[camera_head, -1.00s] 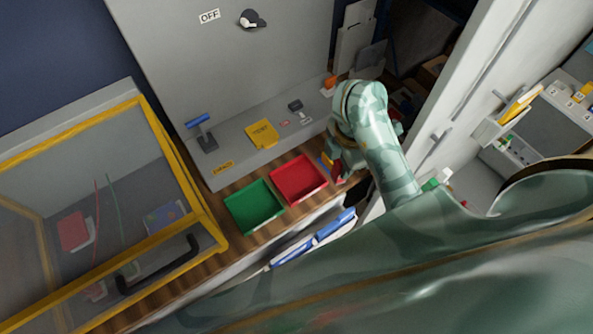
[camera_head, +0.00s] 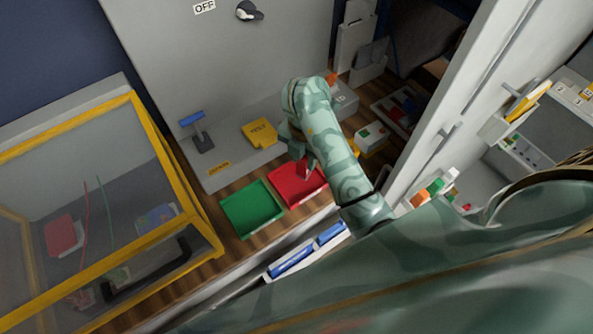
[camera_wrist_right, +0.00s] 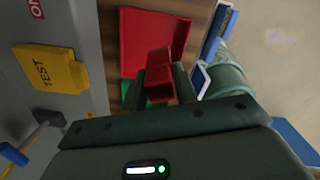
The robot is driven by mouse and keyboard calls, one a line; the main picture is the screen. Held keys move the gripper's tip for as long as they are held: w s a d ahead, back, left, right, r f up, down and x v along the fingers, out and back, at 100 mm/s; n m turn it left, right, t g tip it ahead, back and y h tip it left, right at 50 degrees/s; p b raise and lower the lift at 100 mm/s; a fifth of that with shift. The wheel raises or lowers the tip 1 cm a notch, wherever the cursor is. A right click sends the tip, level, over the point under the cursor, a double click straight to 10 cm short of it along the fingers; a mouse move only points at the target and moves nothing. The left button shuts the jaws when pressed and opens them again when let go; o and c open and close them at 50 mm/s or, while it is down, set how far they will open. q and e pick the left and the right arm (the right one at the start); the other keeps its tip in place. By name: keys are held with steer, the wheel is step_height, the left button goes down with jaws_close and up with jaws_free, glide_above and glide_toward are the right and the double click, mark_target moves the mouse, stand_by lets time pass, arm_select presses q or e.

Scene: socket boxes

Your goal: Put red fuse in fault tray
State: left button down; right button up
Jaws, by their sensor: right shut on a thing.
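The red fault tray (camera_head: 288,191) lies on the wooden bench, beside the green tray, in the head view. My right gripper (camera_head: 308,165) is above the red tray. In the right wrist view the red tray (camera_wrist_right: 154,30) is just beyond the fingertips. There my right gripper (camera_wrist_right: 159,84) is shut on the red fuse (camera_wrist_right: 159,70), a small red block between the two fingers. The fuse is mostly hidden by the hand in the head view. I cannot tell its exact height above the tray. My left gripper is not in view.
The green tray (camera_head: 252,208) sits left of the red tray. A yellow TEST block (camera_head: 259,132) and a blue-handled lever (camera_head: 198,130) stand on the grey panel ledge. A yellow-framed clear case (camera_head: 140,170) fills the left. A white wall (camera_head: 478,85) rises at right.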

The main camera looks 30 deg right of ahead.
mark_target(298, 167)
steer(key=shift+w+a+f, duration=0.3)
steer(key=shift+w+f, duration=0.1)
steer(key=shift+f, duration=0.3)
steer(key=shift+w+a+f+b, duration=0.15)
steer(key=shift+f+b, duration=0.45)
steer(key=shift+f, duration=0.3)
steer(key=shift+w+a+f+b, duration=0.1)
steer(key=shift+f+b, duration=0.45)
steer(key=shift+f, duration=0.3)
steer(key=shift+f, duration=0.2)
steer(key=o, duration=0.9)
step_height(298, 167, up, 12)
steer(key=p, duration=0.7)
steer(key=shift+r, duration=0.25)
